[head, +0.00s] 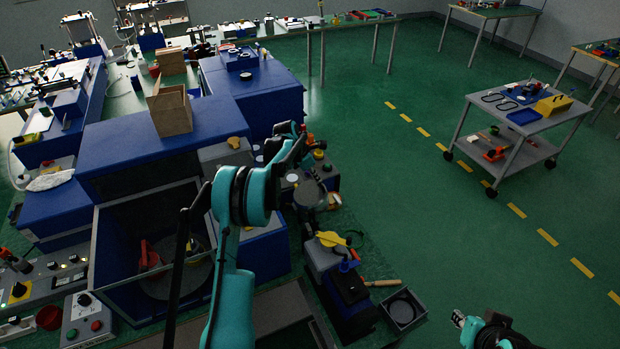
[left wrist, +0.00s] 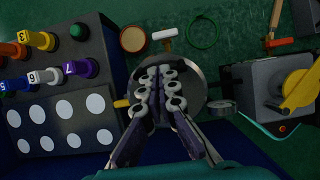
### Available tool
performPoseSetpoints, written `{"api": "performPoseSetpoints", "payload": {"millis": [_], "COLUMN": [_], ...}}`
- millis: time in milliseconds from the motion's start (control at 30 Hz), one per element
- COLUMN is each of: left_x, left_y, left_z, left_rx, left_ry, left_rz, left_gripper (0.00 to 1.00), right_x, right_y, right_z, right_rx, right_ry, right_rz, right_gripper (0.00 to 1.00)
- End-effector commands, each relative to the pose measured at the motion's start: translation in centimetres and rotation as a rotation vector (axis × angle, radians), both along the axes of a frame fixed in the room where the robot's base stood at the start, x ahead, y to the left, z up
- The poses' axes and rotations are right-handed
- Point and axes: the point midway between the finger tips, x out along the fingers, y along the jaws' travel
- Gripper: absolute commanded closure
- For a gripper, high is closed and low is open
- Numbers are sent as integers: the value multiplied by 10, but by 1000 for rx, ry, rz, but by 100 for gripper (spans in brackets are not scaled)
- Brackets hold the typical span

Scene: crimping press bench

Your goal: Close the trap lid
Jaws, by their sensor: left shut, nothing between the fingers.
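My left gripper (head: 291,132) reaches over the bench in the middle of the head view. In the left wrist view its two fingers (left wrist: 160,75) are together and empty, above a round grey metal piece (left wrist: 208,78). This piece may be the trap lid; the fingers hide part of it, and I cannot tell whether it is open or closed or whether they touch it. A white T-shaped handle (left wrist: 165,34) and a yellow knob (left wrist: 121,103) stand beside it. My right gripper (head: 459,319) is at the bottom right of the head view, its jaw state unclear.
A box with numbered coloured knobs (left wrist: 60,110) is left of the fingers in the left wrist view. A grey machine with a yellow lever (left wrist: 298,92) is on the right. In the head view, a wooden box (head: 170,112) stands on a blue cabinet.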

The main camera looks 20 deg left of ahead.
Motion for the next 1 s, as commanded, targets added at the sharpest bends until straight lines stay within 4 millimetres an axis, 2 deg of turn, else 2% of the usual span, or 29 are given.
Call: {"api": "performPoseSetpoints", "payload": {"millis": [233,533,867,1000], "left_x": [14,21,21,16], "left_y": [-13,-18,-18,-11], "left_z": [-18,-27,-25,-10], "left_rx": [99,94,94,93], "left_ry": [110,106,105,106], "left_rz": [-1,0,0,1], "left_gripper": [100,100,100,100], "right_x": [0,0,0,0], "right_y": [0,0,0,0], "right_z": [-11,-17,-16,-10], "right_rx": [0,0,0,0], "right_ry": [0,0,0,0], "right_rz": [0,0,0,0], "right_gripper": [74,74,74,74]}}
